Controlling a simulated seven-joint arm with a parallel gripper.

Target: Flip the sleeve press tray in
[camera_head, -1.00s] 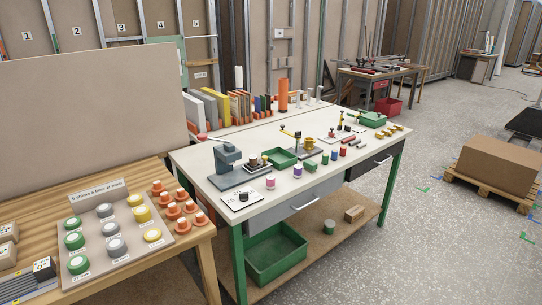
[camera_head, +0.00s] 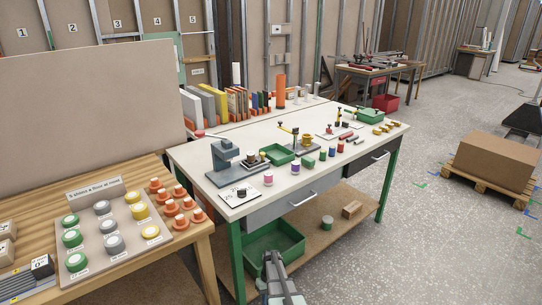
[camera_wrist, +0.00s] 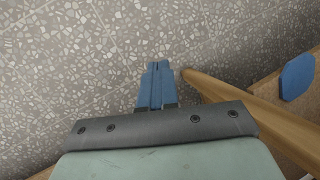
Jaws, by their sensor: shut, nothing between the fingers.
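A grey press (camera_head: 226,160) stands near the left end of the white-topped workbench. A small dark tray (camera_head: 262,164) with a brownish round part on it sticks out at the press's right side. Its hinge is too small to make out. My gripper (camera_head: 268,256) is low in front of the bench, below the tabletop and apart from the press. In the wrist view my gripper's blue fingers (camera_wrist: 157,68) are together with nothing between them, above the speckled floor.
A green bin (camera_head: 276,242) is on the bench's lower shelf, just behind my gripper. A grey drawer (camera_head: 294,201) is under the tabletop. A wooden table (camera_head: 200,244) with coloured knobs stands at left. A green tray (camera_head: 277,155) is right of the press.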

